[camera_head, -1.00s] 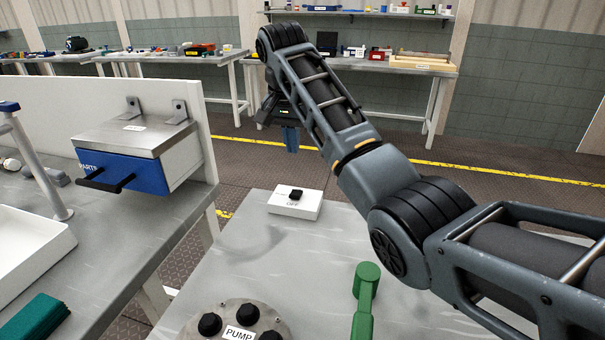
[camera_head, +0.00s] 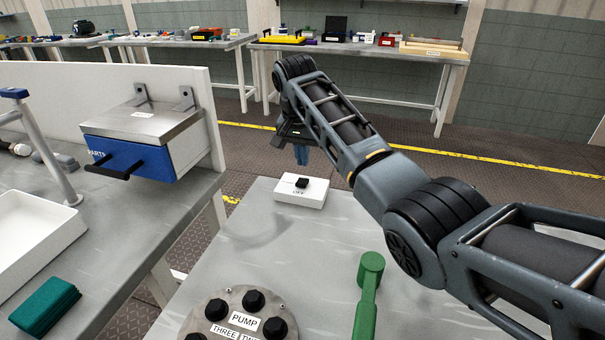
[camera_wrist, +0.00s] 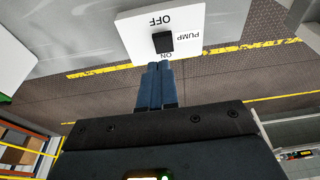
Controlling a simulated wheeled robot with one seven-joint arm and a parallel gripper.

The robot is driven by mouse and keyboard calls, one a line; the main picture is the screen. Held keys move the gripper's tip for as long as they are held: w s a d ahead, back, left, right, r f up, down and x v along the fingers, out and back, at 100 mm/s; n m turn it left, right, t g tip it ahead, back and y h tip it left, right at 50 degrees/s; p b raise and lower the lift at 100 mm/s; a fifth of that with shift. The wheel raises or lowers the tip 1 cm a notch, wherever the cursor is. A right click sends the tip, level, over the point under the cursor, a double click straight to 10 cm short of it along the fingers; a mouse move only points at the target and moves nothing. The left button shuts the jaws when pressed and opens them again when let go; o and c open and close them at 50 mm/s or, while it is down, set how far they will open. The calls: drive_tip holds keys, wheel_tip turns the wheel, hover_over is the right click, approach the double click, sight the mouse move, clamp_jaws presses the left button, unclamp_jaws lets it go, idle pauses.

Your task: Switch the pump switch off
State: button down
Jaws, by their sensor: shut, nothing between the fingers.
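The pump switch is a white box (camera_head: 312,196) with a black rocker (camera_head: 302,183) on top, at the far end of the grey table. Its OFF label faces the head camera. In the wrist view the box (camera_wrist: 135,30) shows OFF, PUMP and ON labels, and the black rocker (camera_wrist: 163,42) sits nearer the ON label. My gripper (camera_head: 301,155) has blue fingers, held together and pointing down, just beyond the box in the head view. In the wrist view the fingertips (camera_wrist: 160,68) appear at the box's ON edge; whether they touch it I cannot tell.
A blue PARTS drawer (camera_head: 130,155) stands left. The table between plate and switch is clear.

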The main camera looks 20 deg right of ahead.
sight(303, 184)
drive_tip(key=shift+s+f+p, duration=0.1)
drive_tip(key=shift+f+p, duration=0.25)
drive_tip(key=shift+f, duration=2.6)
drive_tip(key=shift+s+a+f+t, duration=0.15)
drive_tip(key=shift+f+t, duration=0.15)
drive_tip(key=shift+f, duration=0.1)
drive_tip(key=shift+r+h, duration=0.15)
drive_tip(key=shift+h, duration=0.15)
drive_tip(key=shift+w, duration=0.2)
drive_tip(key=shift+w+d+r+b, duration=0.2)
drive_tip(key=shift+w+d+b, duration=0.15)
drive_tip(key=shift+w+d, duration=0.1)
drive_tip(key=shift+r, duration=0.15)
